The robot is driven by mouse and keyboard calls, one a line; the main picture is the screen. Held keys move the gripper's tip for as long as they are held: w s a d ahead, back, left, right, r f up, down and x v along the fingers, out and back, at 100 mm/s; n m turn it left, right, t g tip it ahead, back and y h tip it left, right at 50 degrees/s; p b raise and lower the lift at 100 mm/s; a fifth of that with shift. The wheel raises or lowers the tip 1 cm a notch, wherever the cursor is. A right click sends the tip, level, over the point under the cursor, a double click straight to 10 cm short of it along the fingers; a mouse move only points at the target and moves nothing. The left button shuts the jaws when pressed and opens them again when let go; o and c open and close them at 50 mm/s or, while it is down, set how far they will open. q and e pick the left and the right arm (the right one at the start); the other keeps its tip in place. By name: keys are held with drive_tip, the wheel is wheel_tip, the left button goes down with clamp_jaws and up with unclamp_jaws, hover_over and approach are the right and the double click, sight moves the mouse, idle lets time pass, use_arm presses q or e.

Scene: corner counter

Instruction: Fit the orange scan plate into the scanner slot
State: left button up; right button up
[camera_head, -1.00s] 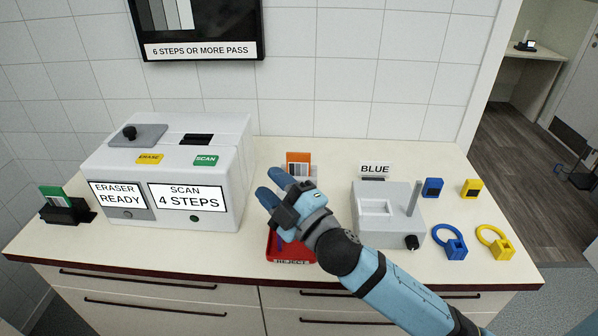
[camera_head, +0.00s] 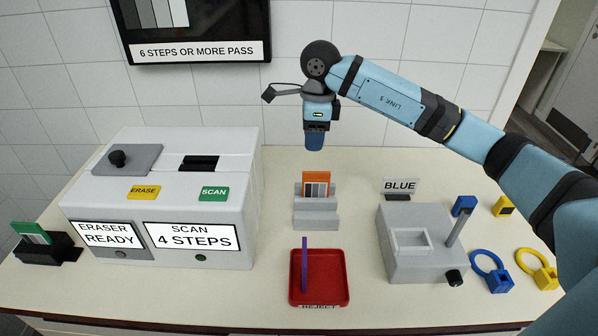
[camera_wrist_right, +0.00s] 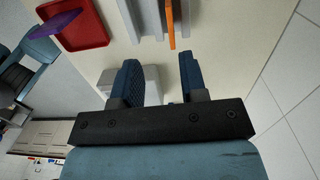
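The orange scan plate (camera_head: 316,184) stands upright in a grey stepped stand (camera_head: 316,218) at the middle of the counter, its grey-striped card facing me. My right gripper (camera_head: 314,142) is above the plate, apart from it, pointing down. In the right wrist view its two blue fingers (camera_wrist_right: 161,80) are apart with nothing between them, and the orange plate shows edge-on beyond them (camera_wrist_right: 171,25). The scanner (camera_head: 165,205) is the white box at left, with a dark slot (camera_head: 199,162) on top behind the green SCAN label. Its display reads SCAN 4 STEPS. My left gripper is not in view.
A red reject tray (camera_head: 335,278) with a purple plate (camera_head: 304,265) leaning upright in it is in front of the stand. A grey device (camera_head: 425,250) by a BLUE sign stands right. A green plate (camera_head: 30,232) sits in a black holder at far left.

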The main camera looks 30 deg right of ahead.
sight(317, 172)
drive_tip(key=shift+h, duration=0.3)
drive_tip(key=f, duration=0.4)
drive_tip(key=d+f+p, duration=0.1)
drive_tip(key=f, duration=0.6)
drive_tip(key=shift+w+d+f, duration=0.1)
drive_tip(key=shift+d+f, duration=0.2)
drive_tip(key=shift+f, duration=0.45)
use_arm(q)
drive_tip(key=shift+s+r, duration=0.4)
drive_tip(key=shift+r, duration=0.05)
use_arm(e)
clamp_jaws()
